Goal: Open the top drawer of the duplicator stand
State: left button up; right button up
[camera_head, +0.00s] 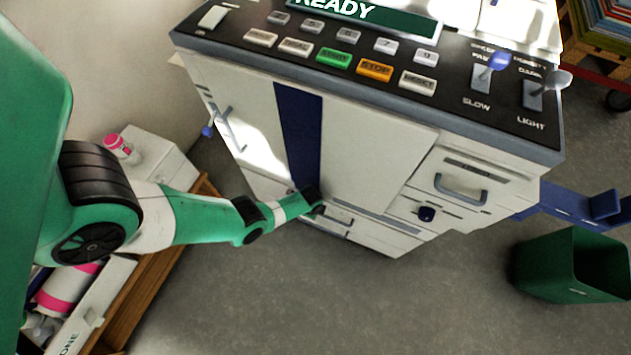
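The duplicator (355,130) is a large cream machine with a dark blue stripe and a black control panel on top. Low on its front, in the stand part, is a wide drawer front (372,236) with a handle (334,224) near its left end. My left arm reaches in from the left, and my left gripper (316,203) is at the lower front, close to that handle. The fingers are too small and dark to tell whether they are open, shut or touching the handle. The drawer looks flush or nearly so. My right gripper is not in view.
A tray handle (460,190) and a dark knob (427,214) are on the machine's right front. A green bin (572,266) stands on the floor at right, near a blue bracket-like part (580,204). A wooden crate (150,290) is at left. Grey floor (340,300) in front is clear.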

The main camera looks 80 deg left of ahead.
pick_arm(q)
grip_shut()
dwell(1.0)
jog(key=shift+s, duration=0.1)
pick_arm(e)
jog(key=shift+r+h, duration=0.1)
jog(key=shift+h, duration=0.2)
